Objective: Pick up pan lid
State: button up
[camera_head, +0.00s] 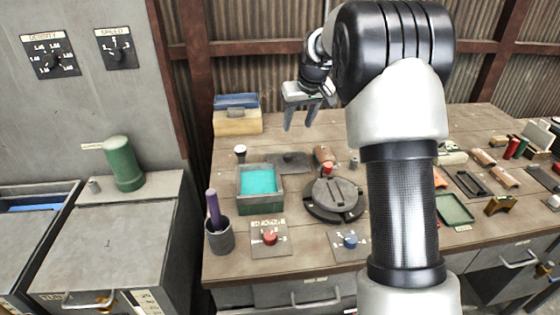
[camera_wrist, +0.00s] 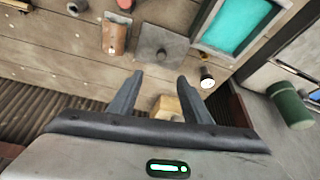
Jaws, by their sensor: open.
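A flat grey square plate with a small dark knob, which looks like the pan lid (camera_head: 293,160), lies on the workbench behind and right of a square pan with teal contents (camera_head: 260,203). In the wrist view the lid (camera_wrist: 150,43) shows whole, with its knob near the middle, and part of the pan (camera_wrist: 197,17) is beside it. My gripper (camera_head: 299,128) is above the back of the bench, apart from the lid. Its fingers (camera_wrist: 160,78) are spread with nothing between them, and the lid appears just beyond the fingertips.
A round dark turntable (camera_head: 333,209) and a reddish-brown piece (camera_head: 323,154) are near the lid. A wood-and-blue box (camera_head: 237,122) is at the back. A cup with a purple handle (camera_head: 219,236) is front left.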

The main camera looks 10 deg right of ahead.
send_over(287, 155)
jog(key=s+d, duration=0.1)
jog(key=s, duration=0.2)
jog(key=f, duration=1.1)
jog(key=shift+w+f, duration=0.1)
jog(key=shift+w, duration=0.1)
jog(key=shift+p+x, duration=0.4)
jog(key=shift+x, duration=2.2)
jog(key=shift+s+a, duration=0.15)
jog(key=c, duration=0.9)
jog(key=shift+c, duration=0.7)
